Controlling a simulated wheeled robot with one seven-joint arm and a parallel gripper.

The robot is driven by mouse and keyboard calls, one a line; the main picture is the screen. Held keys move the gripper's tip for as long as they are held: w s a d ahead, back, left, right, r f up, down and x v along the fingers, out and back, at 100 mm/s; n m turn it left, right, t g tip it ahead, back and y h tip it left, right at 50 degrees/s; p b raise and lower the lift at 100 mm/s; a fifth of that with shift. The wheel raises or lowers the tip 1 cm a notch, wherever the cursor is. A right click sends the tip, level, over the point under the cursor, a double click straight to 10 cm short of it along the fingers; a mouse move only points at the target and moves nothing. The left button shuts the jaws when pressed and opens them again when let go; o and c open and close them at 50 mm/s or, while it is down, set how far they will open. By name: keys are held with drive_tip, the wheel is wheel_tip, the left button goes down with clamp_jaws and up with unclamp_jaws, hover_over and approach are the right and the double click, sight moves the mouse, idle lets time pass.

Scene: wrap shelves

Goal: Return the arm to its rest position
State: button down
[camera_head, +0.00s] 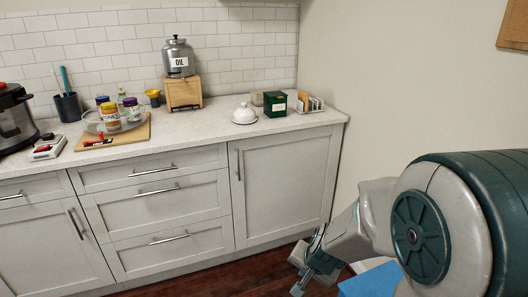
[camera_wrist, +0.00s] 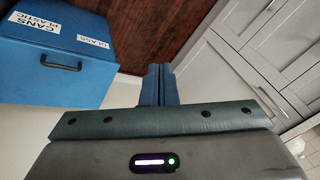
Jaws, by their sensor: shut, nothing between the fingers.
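My gripper (camera_head: 301,284) hangs low at the end of my arm, in front of the lower cabinets and right of centre in the head view. In the wrist view its fingers (camera_wrist: 157,75) are together with nothing between them, over the dark wood floor. My arm reaches in from the right side of the head view and is bent downward. The gripper is well below the counter and touches nothing that I can see.
A blue bin (camera_wrist: 60,70) labelled for cans, plastic and glass is close to the gripper. Grey cabinets (camera_head: 285,185) stand behind, under a counter (camera_head: 205,130) holding jars, an oil dispenser (camera_head: 178,58), a green box (camera_head: 275,103) and a butter dish (camera_head: 244,115).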

drive_tip(key=s+d+r+n+g+p, duration=0.1)
drive_tip(key=s+d+r+n+p, duration=0.1)
drive_tip(key=s+r, duration=0.5)
drive_tip(key=s+d+r+n+g+h+p, duration=0.1)
drive_tip(key=s+r+n+p, duration=0.3)
drive_tip(key=r, duration=1)
drive_tip(key=s+d+p, duration=0.1)
drive_tip(key=s+p, duration=0.1)
drive_tip(key=s, duration=0.1)
drive_tip(key=shift+s+d+r, duration=0.15)
drive_tip(key=shift+d, duration=0.1)
